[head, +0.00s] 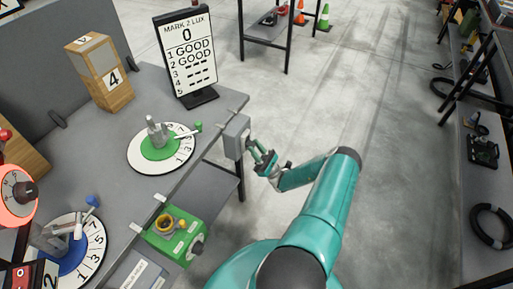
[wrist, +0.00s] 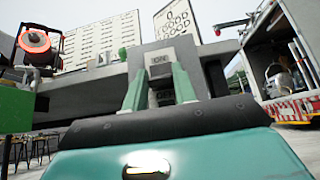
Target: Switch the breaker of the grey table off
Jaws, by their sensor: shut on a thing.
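The breaker (head: 236,136) is a small grey box on the edge of the grey table (head: 218,97), at the table's right side in the head view. In the wrist view the breaker (wrist: 159,58) is straight ahead, with a label that seems to read ON. My gripper (head: 259,158) is at the front of the breaker. In the wrist view its two green fingers (wrist: 159,83) reach up to the breaker's face, shut on its switch. The switch itself is mostly hidden between the fingertips.
A green box (head: 172,238) hangs on the table edge nearer to me. A round white dial with a green centre (head: 160,148) and a MARK 2 LUX sign (head: 187,55) stand on the table. The floor (head: 375,110) to the right is clear up to the shelves.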

